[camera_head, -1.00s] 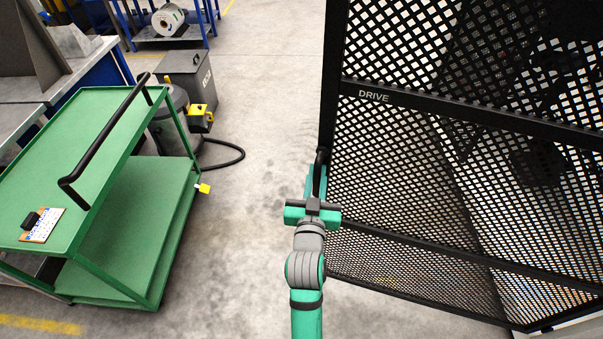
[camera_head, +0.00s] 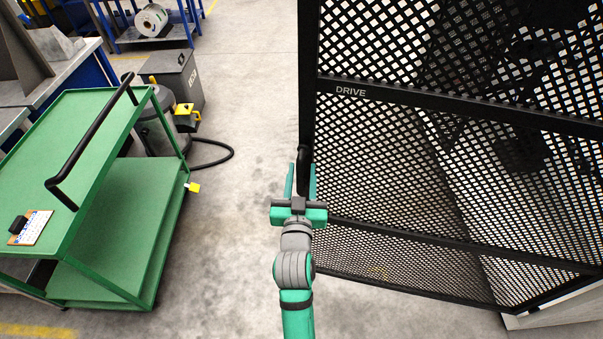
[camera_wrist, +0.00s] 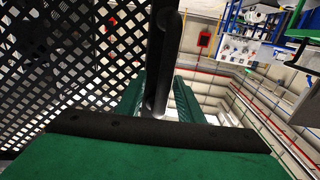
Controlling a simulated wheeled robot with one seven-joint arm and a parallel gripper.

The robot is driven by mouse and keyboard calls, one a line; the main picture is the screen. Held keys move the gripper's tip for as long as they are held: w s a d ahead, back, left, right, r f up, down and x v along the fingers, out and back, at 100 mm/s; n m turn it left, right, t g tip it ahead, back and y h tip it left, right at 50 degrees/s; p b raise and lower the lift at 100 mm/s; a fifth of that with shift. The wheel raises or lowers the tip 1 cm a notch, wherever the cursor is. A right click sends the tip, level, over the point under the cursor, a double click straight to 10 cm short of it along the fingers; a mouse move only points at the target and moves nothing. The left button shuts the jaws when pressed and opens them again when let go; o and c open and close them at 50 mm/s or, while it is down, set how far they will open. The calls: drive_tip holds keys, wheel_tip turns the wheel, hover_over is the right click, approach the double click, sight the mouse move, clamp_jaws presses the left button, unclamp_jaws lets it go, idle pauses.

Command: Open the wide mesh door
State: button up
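The wide black mesh door (camera_head: 400,165), labelled DRIVE, fills the right of the head view; its mesh also shows at the left of the wrist view (camera_wrist: 70,75). Its dark vertical handle (camera_head: 302,160) is on the left edge post. In the wrist view the handle (camera_wrist: 160,60) runs down between my two green fingers. My gripper (camera_head: 301,180) is open, one finger on each side of the handle, with a gap visible at least on the right side. Whether the left finger touches the handle I cannot tell. Dark machinery shows dimly behind the mesh.
A green two-shelf cart (camera_head: 125,230) with a black push bar stands on the left. Behind it are a grey bin (camera_head: 175,80) and a black hose (camera_head: 222,155) on the floor. Bare concrete floor (camera_head: 245,120) lies between cart and door.

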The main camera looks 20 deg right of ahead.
drive_tip(key=shift+s+a, duration=0.35)
drive_tip(key=v, duration=1)
drive_tip(key=shift+d, duration=0.2)
drive_tip(key=shift+s, duration=0.15)
drive_tip(key=s+a+f+n+y, duration=0.25)
drive_tip(key=s+a+f, duration=0.35)
drive_tip(key=s, duration=0.3)
drive_tip(key=s+a+f+n+y, duration=0.2)
drive_tip(key=s+a+f+y, duration=0.2)
drive_tip(key=s+a+f, duration=0.4)
drive_tip(key=s+r+g, duration=0.1)
drive_tip(key=s, duration=0.8)
drive_tip(key=shift+s+y, duration=0.4)
drive_tip(key=shift+y, duration=0.05)
drive_tip(key=shift+d, duration=0.15)
